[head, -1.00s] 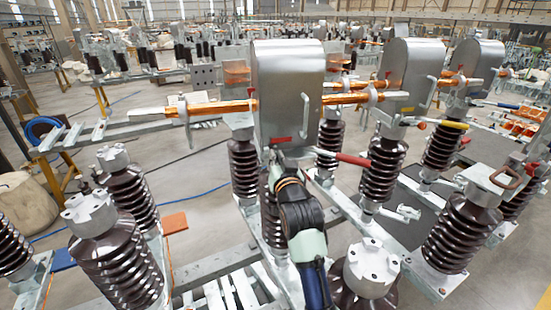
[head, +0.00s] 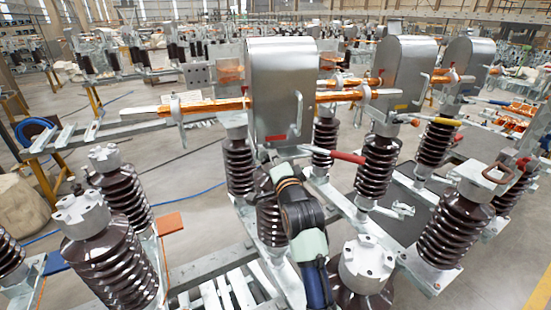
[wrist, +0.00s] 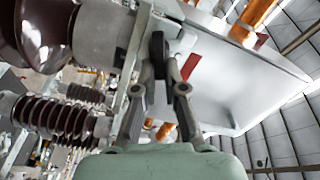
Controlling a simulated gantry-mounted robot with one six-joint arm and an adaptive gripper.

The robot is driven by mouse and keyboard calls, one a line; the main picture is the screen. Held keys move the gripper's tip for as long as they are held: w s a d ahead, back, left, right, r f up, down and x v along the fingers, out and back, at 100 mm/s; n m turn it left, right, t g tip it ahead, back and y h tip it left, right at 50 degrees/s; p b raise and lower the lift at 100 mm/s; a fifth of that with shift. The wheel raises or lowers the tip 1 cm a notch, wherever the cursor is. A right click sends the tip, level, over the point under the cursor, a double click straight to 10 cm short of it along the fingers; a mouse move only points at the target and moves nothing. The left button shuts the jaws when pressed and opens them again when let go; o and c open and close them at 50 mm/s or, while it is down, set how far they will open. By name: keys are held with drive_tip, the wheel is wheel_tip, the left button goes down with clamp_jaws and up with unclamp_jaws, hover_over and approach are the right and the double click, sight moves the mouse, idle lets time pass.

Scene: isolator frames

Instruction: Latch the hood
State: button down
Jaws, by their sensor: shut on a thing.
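The hood (head: 281,92) is a tall silver sheet-metal cover with a rounded top. It stands upright at the middle of the head view, with a handle on its right side and a red mark (head: 275,138) low on its front. In the wrist view, the hood (wrist: 240,85) fills the upper right at a slant. My gripper (wrist: 158,58) has its fingers drawn together at a small dark part by the hood's lower edge, beside a grey metal bracket. The fingertips hide most of that part, so I cannot tell exactly what it is. In the head view, my wrist covers this spot.
Brown ribbed insulators (head: 107,255) stand around my arm, with another close on the right (head: 362,265). A red-handled lever (head: 347,157) projects right of the hood. An orange-wrapped bar (head: 215,106) runs left from it. More silver hoods (head: 405,72) stand behind right.

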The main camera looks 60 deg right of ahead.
drive_tip(key=shift+w+f+m, duration=0.1)
drive_tip(key=shift+f+m, duration=0.25)
drive_tip(key=shift+m, duration=0.55)
drive_tip(key=shift+w+f+m, duration=0.1)
drive_tip(key=shift+f+m, duration=0.25)
drive_tip(key=shift+m, duration=0.55)
drive_tip(key=shift+a, duration=0.1)
drive_tip(key=c, duration=1.2)
unclamp_jaws()
drive_tip(key=shift+r, duration=0.25)
